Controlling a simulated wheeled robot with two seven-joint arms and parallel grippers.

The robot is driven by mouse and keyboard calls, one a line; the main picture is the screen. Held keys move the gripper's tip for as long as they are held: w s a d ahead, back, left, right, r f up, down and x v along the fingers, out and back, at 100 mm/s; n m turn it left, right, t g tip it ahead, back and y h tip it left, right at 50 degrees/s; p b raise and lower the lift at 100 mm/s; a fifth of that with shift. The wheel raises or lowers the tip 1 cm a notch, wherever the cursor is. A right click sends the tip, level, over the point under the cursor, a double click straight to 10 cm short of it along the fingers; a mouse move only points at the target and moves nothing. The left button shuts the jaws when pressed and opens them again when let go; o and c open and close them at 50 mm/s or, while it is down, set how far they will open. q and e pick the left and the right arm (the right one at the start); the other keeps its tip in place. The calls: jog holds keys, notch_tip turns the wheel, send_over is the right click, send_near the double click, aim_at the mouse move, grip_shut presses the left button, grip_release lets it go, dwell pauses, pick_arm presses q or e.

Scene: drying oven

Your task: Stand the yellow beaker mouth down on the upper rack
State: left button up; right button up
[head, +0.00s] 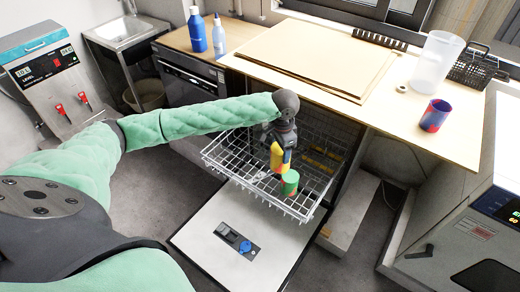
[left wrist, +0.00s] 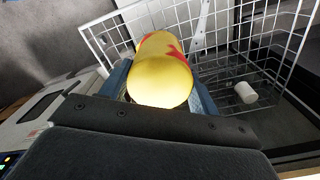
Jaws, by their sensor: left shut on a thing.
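The yellow beaker (head: 277,158), with red patches, is held in my left gripper (head: 281,147) above the wire upper rack (head: 225,158). In the left wrist view the beaker (left wrist: 160,78) lies between the blue fingers, with a smooth, closed-looking yellow end towards the camera. Its mouth is hidden. The rack (left wrist: 112,32) shows behind it and is pulled out of the dishwasher. I cannot tell whether the beaker touches the rack. My right gripper is in neither view.
A green-and-red cup (head: 290,182) is close to the held beaker, at the rack's front right. A small white object (left wrist: 244,92) shows in the left wrist view. The open dishwasher door (head: 225,225) lies below. A red-and-blue cup (head: 435,115) stands on the counter (head: 390,105).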

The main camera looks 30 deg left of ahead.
pick_arm(q)
jog(key=w+a+f+m+b, duration=0.1)
jog(key=w+a+f+m, duration=0.1)
jog(key=a+f+m, duration=0.3)
jog(key=w+a+f+m, duration=0.3)
jog(key=a+f+m, duration=0.2)
jog(key=m, duration=0.8)
jog(key=shift+f+b, duration=0.25)
jog(key=shift+b, duration=0.15)
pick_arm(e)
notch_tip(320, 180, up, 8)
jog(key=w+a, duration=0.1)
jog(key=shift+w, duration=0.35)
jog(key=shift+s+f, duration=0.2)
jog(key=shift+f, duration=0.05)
